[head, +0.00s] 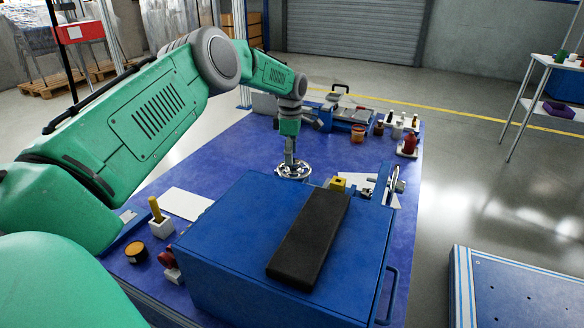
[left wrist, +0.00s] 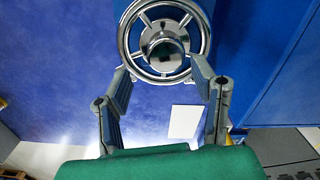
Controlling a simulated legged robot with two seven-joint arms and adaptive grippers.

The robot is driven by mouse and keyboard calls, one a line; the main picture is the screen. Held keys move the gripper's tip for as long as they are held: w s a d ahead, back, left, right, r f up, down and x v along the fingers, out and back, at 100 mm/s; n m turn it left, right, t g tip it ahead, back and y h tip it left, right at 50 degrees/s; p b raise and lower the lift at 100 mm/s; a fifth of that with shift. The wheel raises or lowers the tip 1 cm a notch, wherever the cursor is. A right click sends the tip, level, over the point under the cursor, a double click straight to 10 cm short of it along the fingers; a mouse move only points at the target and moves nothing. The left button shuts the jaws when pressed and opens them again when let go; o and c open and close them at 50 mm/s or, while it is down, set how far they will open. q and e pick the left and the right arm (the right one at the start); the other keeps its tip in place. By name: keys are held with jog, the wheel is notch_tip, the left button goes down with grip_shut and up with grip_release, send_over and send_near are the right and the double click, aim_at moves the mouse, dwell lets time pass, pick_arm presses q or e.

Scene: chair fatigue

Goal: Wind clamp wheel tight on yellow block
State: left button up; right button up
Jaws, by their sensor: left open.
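The clamp wheel (head: 293,170) is a chrome handwheel with spokes and a round hub, low over the blue table beside the blue box. It also shows at the top of the left wrist view (left wrist: 163,42). The yellow block (head: 338,184) sits just right of the wheel, behind the black pad. My left gripper (head: 290,160) points down at the wheel. In the left wrist view its two fingers (left wrist: 160,72) are apart, on either side of the wheel's near rim; I cannot tell whether they touch it. My right gripper is not in view.
A large blue box (head: 230,250) with a black pad (head: 310,238) on top fills the front of the table (head: 250,150). Bottles, jars and a blue vise-like device (head: 352,115) stand at the back right. A white sheet (head: 187,203) and small containers lie at left.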

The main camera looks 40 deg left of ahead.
aim_at(298, 162)
pick_arm(q)
jog(key=shift+w+d+f, duration=0.1)
jog(key=shift+f, duration=0.75)
jog(key=shift+d+f, duration=0.2)
jog(key=shift+d, duration=0.1)
jog(key=shift+d+r+b, duration=0.2)
jog(key=shift+d+b, duration=0.1)
jog(key=shift+d, duration=0.7)
jog(key=shift+a+f, duration=0.2)
jog(key=shift+a, duration=0.15)
jog(key=shift+a+f, duration=0.15)
jog(key=shift+a, duration=0.5)
jog(key=c, duration=1.1)
jog(key=shift+d, duration=0.45)
jog(key=shift+c, duration=0.2)
